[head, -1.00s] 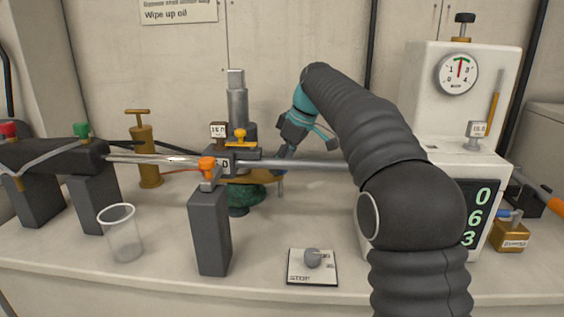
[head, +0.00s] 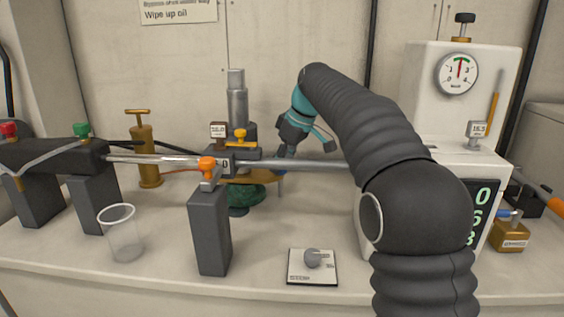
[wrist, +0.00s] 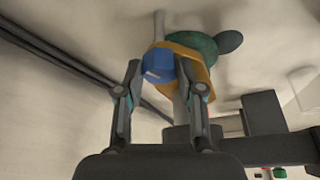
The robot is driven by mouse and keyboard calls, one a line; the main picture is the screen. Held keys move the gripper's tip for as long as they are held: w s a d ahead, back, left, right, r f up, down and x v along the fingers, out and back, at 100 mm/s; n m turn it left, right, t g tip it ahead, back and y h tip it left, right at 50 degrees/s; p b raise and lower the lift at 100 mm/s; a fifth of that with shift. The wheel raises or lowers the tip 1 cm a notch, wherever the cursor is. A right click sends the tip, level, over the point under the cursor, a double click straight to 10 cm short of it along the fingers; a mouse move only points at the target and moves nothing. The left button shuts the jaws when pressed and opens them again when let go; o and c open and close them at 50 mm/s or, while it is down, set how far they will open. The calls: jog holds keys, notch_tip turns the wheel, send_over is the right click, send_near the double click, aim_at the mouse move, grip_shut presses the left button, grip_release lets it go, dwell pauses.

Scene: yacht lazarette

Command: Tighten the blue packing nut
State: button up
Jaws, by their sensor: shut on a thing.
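The blue packing nut (wrist: 159,63) is faceted and sits against an orange-yellow flange (wrist: 184,55) in the wrist view. My gripper (wrist: 160,66) has its two fingers on either side of the nut and is shut on it. In the head view my gripper (head: 285,151) is behind the long grey shaft, pointing down at the yellow flange (head: 262,176). A dark green rounded body (head: 240,195) lies below the flange and also shows in the wrist view (wrist: 194,46).
The horizontal shaft (head: 300,163) crosses in front of my gripper. A grey post (head: 210,230) with an orange knob, a clear cup (head: 123,232) and a small plate with a grey knob (head: 313,267) stand nearer. A white gauge unit (head: 425,90) stands right.

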jog(key=m+t+h, duration=0.1)
jog(key=m, duration=0.3)
jog(key=shift+s+a, duration=0.1)
jog(key=shift+m+t+h, duration=0.35)
jog(key=shift+m, duration=0.8)
jog(key=shift+m+t+h, duration=0.35)
jog(key=shift+m, duration=0.8)
jog(key=o, duration=1.1)
jog(key=shift+o, duration=0.2)
jog(key=v, duration=1.2)
jog(key=shift+a, duration=0.15)
